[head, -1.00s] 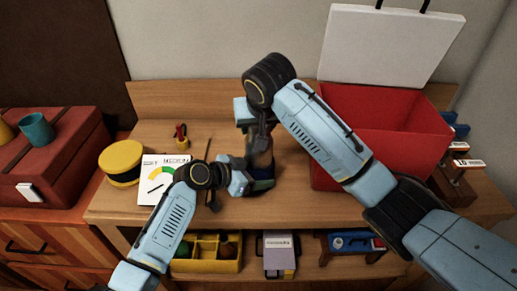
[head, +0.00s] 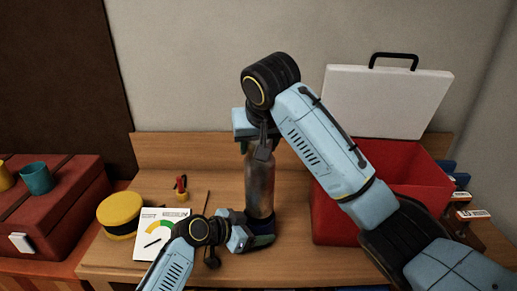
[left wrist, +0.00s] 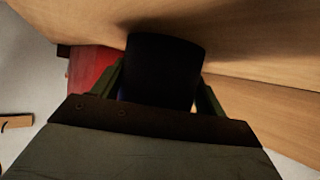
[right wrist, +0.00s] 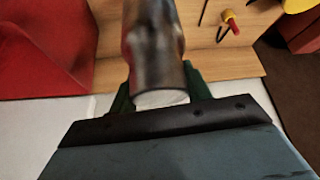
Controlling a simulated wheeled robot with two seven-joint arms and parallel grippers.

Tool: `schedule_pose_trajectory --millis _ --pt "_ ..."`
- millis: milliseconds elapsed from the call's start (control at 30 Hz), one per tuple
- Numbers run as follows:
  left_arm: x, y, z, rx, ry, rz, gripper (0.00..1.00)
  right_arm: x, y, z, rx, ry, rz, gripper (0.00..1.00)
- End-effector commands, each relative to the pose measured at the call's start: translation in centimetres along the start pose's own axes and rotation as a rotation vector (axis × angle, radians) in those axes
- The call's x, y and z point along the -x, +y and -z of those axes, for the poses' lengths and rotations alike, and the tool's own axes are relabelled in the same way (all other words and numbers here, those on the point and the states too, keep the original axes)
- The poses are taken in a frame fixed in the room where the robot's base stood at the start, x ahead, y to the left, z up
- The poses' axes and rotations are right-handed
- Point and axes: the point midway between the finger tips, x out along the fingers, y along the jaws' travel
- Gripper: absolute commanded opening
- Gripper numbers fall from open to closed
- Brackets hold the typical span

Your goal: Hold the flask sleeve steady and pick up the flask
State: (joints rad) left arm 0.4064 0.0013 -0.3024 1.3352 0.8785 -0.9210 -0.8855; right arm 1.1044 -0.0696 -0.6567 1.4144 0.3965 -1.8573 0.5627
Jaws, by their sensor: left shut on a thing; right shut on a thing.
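The flask (head: 260,188) is a shiny metallic cylinder standing upright in the head view. My right gripper (head: 257,148) is shut on its upper end; the right wrist view shows the flask (right wrist: 154,45) between the fingers (right wrist: 160,92). The flask sleeve (head: 262,224) is a dark band around the flask's lower end. My left gripper (head: 256,242) is shut on it low over the bench. In the left wrist view the dark sleeve (left wrist: 165,68) fills the space between the fingers (left wrist: 158,95). The flask's bottom is hidden, and I cannot tell how deep it sits in the sleeve.
A red open bin (head: 405,165) stands close on the right, with a white lid (head: 385,100) upright behind it. A gauge card (head: 158,232), yellow round tin (head: 120,213) and small red-handled tool (head: 181,186) are left on the bench. The wall is behind.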

Motion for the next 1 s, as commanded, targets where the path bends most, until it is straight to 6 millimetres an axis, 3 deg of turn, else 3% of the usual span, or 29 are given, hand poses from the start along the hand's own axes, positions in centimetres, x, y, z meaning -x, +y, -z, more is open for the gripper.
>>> schedule_pose_trajectory --millis 33,67,233,667,1000 --pt "0.0 -0.1 -0.1 -0.001 -0.002 0.001 0.60 0.1 0.0 0.1 0.000 0.003 0.001 0.00" --pt "0.0 -0.1 -0.1 -0.001 -0.002 0.001 0.76 0.1 0.0 0.1 0.000 0.003 0.001 0.00" --pt "0.0 0.0 -0.1 -0.001 -0.001 0.001 0.98 0.1 0.0 0.1 0.000 0.003 0.001 0.00" --pt "0.8 -0.1 -0.1 0.000 0.000 0.001 0.98 0.1 0.0 0.1 -0.001 0.004 0.001 0.00" --pt "6.5 -0.1 -0.1 -0.004 -0.003 0.003 0.98 0.1 0.0 0.1 -0.001 0.004 0.001 0.00"
